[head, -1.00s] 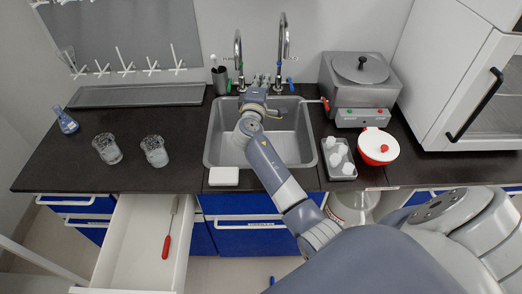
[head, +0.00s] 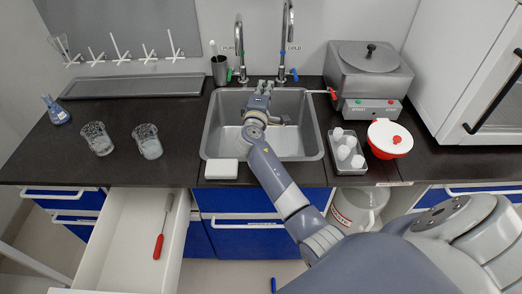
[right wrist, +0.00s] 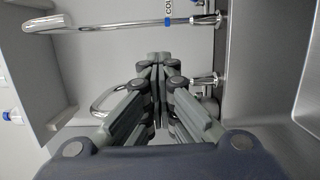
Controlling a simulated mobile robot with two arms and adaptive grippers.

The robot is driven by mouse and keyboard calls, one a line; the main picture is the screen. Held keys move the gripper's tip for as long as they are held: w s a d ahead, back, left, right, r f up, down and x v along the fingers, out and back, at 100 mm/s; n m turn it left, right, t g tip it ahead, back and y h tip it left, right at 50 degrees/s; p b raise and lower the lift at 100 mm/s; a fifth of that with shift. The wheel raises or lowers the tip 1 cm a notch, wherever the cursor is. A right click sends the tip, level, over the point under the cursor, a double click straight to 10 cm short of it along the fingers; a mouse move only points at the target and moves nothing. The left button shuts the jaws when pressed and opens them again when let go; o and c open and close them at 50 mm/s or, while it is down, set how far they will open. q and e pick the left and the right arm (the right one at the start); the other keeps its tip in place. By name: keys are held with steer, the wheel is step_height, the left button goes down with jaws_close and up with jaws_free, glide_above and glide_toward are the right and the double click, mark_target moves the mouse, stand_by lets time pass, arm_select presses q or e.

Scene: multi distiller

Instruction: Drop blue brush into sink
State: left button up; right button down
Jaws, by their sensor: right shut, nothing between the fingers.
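My right gripper (head: 265,84) reaches over the grey sink (head: 213,128), close to its back edge below the taps. In the right wrist view the right gripper's fingers (right wrist: 158,58) are together with nothing between them. No blue brush can be made out in or around the sink, though the arm covers part of the basin. A small blue object (head: 273,285) lies on the floor at the bottom of the head view, partly hidden by my arm. I cannot tell whether it is the brush. My left gripper is not in view.
Two taps (head: 240,45) stand behind the sink, beside a dark cup (head: 219,70) with a stick in it. A white block (head: 221,169) lies at the sink's front left. An open drawer (head: 125,245) holds a red-handled tool (head: 158,246). A grey heater (head: 372,80) stands right.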

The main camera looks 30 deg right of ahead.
step_height(320, 180, down, 2)
steer(key=shift+f+b, duration=0.2)
steer(key=shift+b, duration=0.35)
steer(key=c, duration=2.4)
jaws_free()
steer(key=c, duration=1.9)
jaws_free()
steer(key=v, duration=1.2)
